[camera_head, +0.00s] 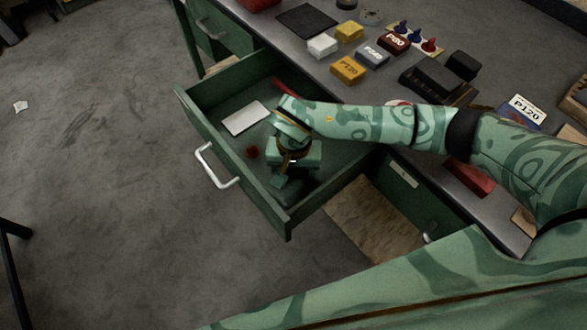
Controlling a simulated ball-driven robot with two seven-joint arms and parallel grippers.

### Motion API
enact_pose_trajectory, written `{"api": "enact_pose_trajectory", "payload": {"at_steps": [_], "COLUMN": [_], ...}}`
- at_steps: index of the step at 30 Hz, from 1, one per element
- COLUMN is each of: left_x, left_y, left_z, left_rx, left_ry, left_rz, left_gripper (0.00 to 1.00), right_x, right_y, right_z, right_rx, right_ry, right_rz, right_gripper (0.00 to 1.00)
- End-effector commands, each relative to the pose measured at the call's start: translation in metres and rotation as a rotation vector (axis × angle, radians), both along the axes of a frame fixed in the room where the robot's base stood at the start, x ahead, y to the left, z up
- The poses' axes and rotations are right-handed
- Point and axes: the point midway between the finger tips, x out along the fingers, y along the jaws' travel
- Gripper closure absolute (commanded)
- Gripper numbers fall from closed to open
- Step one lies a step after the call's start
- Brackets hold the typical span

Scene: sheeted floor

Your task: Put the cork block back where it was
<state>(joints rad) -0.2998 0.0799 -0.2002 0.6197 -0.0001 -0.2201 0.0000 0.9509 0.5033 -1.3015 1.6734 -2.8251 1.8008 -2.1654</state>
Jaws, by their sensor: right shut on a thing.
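My right gripper (286,172) reaches down into the open green drawer (255,206), toward its near end. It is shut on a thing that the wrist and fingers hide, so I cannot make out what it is. I cannot pick out the cork block for certain anywhere in the head view. A pale flat card (246,118) and a small dark red piece (252,152) lie in the drawer left of the gripper. A red object (283,87) lies at the drawer's back side. My left gripper is out of view.
The grey worktop (300,62) holds a white block (321,45), yellow blocks, a red block (393,42), several pawns and a dark rack (437,80). A P120 pack (525,110) lies at right. My right forearm crosses above the drawer's back edge. The floor at left is mostly clear.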

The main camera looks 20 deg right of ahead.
Motion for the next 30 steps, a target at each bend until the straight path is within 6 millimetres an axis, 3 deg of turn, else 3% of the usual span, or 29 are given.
{"api": "enact_pose_trajectory", "payload": {"at_steps": [6, 7, 9, 20, 30], "left_x": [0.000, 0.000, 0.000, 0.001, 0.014], "left_y": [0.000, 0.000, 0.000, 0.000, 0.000], "left_z": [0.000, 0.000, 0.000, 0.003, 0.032], "left_rx": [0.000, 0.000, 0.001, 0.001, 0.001], "left_ry": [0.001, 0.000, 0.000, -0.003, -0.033], "left_rz": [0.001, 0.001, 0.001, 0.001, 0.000], "left_gripper": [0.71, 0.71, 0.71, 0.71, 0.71], "right_x": [0.000, 0.000, 0.000, 0.000, 0.001], "right_y": [0.000, 0.000, 0.000, 0.000, 0.000], "right_z": [-0.003, -0.003, -0.002, 0.006, 0.084], "right_rx": [0.000, 0.000, 0.000, 0.000, 0.000], "right_ry": [0.000, 0.001, 0.001, -0.002, -0.008], "right_rz": [0.001, 0.001, 0.001, 0.001, 0.002], "right_gripper": [0.58, 0.31, 0.15, 0.15, 0.15]}}
